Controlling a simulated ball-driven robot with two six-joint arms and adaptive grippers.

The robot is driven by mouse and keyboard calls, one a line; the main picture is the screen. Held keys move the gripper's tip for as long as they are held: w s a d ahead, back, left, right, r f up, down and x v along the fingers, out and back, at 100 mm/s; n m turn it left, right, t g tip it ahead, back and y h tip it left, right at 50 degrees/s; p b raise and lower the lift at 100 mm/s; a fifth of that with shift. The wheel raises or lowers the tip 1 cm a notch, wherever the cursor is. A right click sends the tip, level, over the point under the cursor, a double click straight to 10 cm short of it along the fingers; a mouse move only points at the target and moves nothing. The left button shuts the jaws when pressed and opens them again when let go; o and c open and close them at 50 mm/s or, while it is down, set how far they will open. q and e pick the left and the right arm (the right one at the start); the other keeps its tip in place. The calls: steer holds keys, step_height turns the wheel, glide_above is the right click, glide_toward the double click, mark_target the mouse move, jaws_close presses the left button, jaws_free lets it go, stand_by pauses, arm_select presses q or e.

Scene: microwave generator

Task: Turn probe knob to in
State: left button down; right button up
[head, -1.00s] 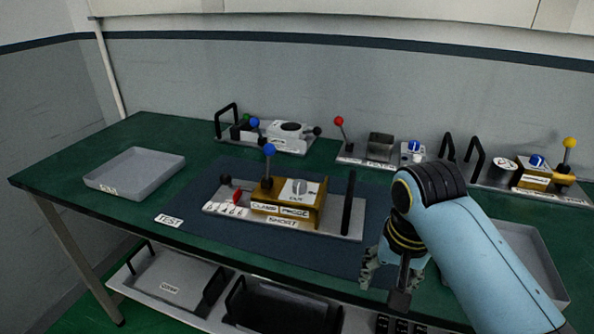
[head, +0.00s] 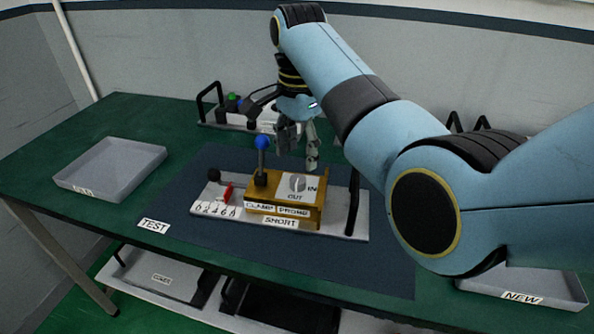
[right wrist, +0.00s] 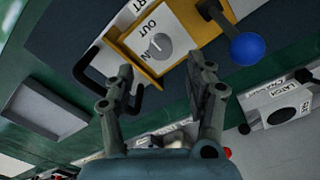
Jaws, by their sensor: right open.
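The probe knob (head: 297,183) is a grey round dial on a white plate, on top of the yellow box (head: 264,206) marked CLAMP, PROBE and SHORT. The plate reads OUT in front of the knob and IN to its right. I cannot tell for sure which label the knob points to. In the right wrist view the knob (right wrist: 161,44) lies just beyond the fingertips, between them. My right gripper (head: 299,147) is open and empty, above and behind the knob, apart from it. It also shows in the right wrist view (right wrist: 162,70). My left gripper is not in view.
A blue-ball lever (head: 262,143) stands left of the knob, and a black handle (head: 353,202) stands to its right. A red switch (head: 225,191) is at the left of the base plate. A grey tray (head: 110,166) sits at the left, and the NEW tray (head: 525,285) at the right.

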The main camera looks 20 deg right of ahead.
mark_target(298, 179)
step_height(298, 179, down, 4)
steer(key=shift+s+r, duration=0.1)
steer(key=shift+r, duration=0.1)
steer(key=shift+w+f, duration=0.25)
steer(key=shift+f, duration=1.2)
steer(key=shift+s+f, duration=0.1)
steer(key=shift+f, duration=0.05)
jaws_close()
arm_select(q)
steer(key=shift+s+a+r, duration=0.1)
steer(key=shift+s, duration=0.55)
